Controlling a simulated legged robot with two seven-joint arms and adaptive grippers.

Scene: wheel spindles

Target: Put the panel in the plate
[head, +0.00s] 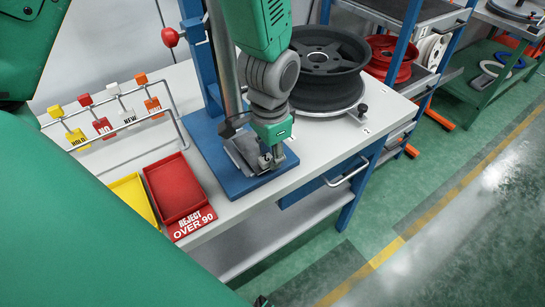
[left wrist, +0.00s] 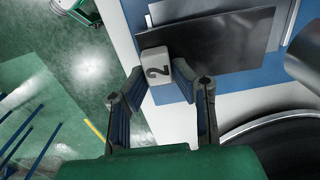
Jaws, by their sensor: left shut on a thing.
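My left gripper (head: 268,157) is low over the blue base (head: 235,178) of the upright stand. In the left wrist view its two fingers (left wrist: 158,80) are closed on a pale block marked 2 (left wrist: 153,62). The block meets the edge of a dark flat panel (left wrist: 225,38); I cannot tell whether they are joined. The panel lies over or just above the blue surface, beside thin grey metal pieces. In the head view, the grey flat piece (head: 240,150) beside the gripper is partly hidden by the gripper. I cannot single out the plate. My right gripper is not recognisable.
A black wheel rim (head: 320,58) stands right of the stand. Red (head: 175,188) and yellow (head: 132,196) trays lie left, before a wire rack with coloured tags (head: 110,120). The stand's grey post (head: 222,50) is close to my arm. The white bench's (head: 345,140) front right is clear.

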